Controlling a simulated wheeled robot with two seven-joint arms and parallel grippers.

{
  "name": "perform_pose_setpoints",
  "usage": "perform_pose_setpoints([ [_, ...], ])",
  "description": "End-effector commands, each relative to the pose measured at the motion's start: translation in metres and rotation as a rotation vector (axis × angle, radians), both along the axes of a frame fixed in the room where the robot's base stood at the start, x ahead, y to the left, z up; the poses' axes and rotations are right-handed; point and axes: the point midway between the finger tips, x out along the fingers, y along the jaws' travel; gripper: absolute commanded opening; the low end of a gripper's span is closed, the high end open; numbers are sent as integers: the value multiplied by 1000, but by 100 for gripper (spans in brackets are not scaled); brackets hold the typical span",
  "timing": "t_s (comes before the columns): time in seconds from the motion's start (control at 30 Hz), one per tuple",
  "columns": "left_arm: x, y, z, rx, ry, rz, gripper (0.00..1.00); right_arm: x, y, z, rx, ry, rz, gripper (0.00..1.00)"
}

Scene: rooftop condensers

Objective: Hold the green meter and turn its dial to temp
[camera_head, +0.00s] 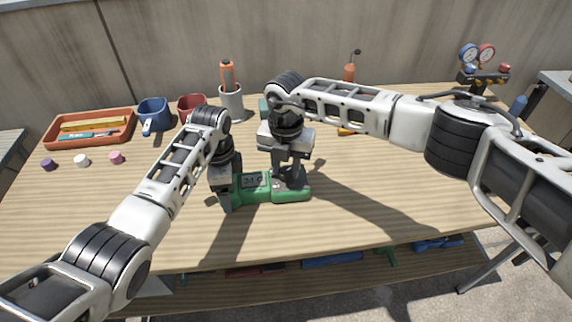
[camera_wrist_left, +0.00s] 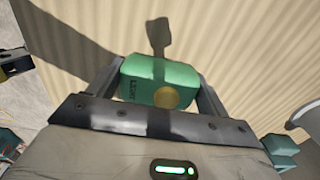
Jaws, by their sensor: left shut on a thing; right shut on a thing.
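The green meter (camera_head: 258,188) lies on the wooden table in front of me, its display facing up with blurred digits. My left gripper (camera_head: 226,190) is shut on the meter's left end. In the left wrist view the meter's green end (camera_wrist_left: 160,80) sits between the fingers of that left gripper (camera_wrist_left: 155,85). My right gripper (camera_head: 292,182) points down over the meter's right part and is shut on the dial, which it mostly hides. The dial's markings cannot be read.
An orange tray (camera_head: 90,128) with tools, a blue mug (camera_head: 154,114), a red mug (camera_head: 192,106) and a grey cup (camera_head: 232,102) stand at the back left. Small caps lie before the tray. A gauge set (camera_head: 484,68) stands back right. The front table is clear.

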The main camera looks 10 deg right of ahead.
Motion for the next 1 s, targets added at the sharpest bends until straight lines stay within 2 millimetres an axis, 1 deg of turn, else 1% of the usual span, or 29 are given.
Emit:
perform_pose_setpoints([
  [0.1,0,0,0,0,0,3,41,1,0,1,1,-1,-3,7],
  [0.13,0,0,0,0,0,3,41,1,0,1,1,-1,-3,38],
  [0.17,0,0,0,0,0,3,41,1,0,1,1,-1,-3,47],
  [0.2,0,0,0,0,0,3,41,1,0,1,1,-1,-3,52],
  [0.47,0,0,1,0,-1,2,41,0,0,1,1,-1,-1,52],
  [0.57,0,0,1,0,-1,2,41,1,0,7,1,-2,0,52],
  [0.67,0,0,1,0,-1,2,41,1,0,21,2,-3,0,52],
  [0.9,0,0,1,0,-1,1,41,1,0,72,2,-4,-1,52],
  [1.0,0,0,1,0,-1,1,41,1,0,91,1,-4,-1,52],
])
